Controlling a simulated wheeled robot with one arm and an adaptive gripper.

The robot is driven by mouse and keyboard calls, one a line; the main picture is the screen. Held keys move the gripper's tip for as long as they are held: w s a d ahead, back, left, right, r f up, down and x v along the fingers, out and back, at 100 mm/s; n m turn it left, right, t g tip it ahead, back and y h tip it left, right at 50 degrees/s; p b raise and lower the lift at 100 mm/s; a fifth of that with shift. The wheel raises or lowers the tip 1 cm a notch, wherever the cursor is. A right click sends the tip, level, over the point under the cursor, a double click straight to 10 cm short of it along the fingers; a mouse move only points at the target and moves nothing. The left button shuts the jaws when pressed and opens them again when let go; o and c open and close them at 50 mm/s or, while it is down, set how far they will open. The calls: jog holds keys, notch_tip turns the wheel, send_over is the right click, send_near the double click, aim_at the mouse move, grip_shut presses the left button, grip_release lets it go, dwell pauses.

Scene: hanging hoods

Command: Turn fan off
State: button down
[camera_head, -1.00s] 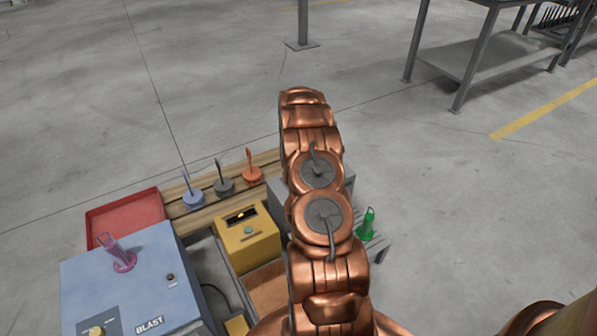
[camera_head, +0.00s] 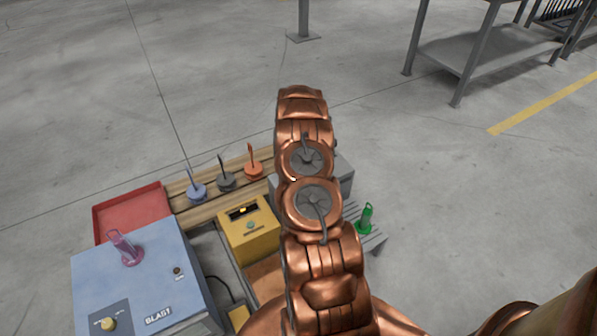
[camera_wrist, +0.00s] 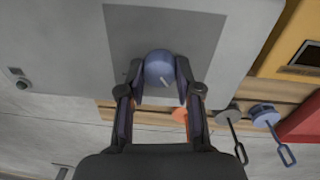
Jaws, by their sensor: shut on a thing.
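A round blue-grey knob (camera_wrist: 159,66) with a pale pointer line sits on a darker panel (camera_wrist: 128,24) of a grey box (camera_wrist: 238,28) in the wrist view. My gripper (camera_wrist: 160,82) is shut on this knob, with one dark finger on each side of it. No fan label is readable near it. In the head view my copper arm hides the gripper and the knob. Part of the grey box (camera_head: 343,172) shows behind the arm.
A blue box (camera_head: 140,285) marked BLAST has a yellow knob (camera_head: 108,324) and a pink hood-like piece (camera_head: 125,247). A yellow box (camera_head: 250,240), red tray (camera_head: 125,210), several hooked discs (camera_head: 227,182) and a green piece (camera_head: 365,219) surround my arm.

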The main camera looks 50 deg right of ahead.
jog(key=shift+s+n, duration=0.1)
jog(key=shift+n, duration=1.8)
jog(key=c, duration=0.8)
grip_release()
jog(key=shift+r, duration=0.15)
jog(key=r, duration=1.1)
jog(key=shift+a+r, duration=0.35)
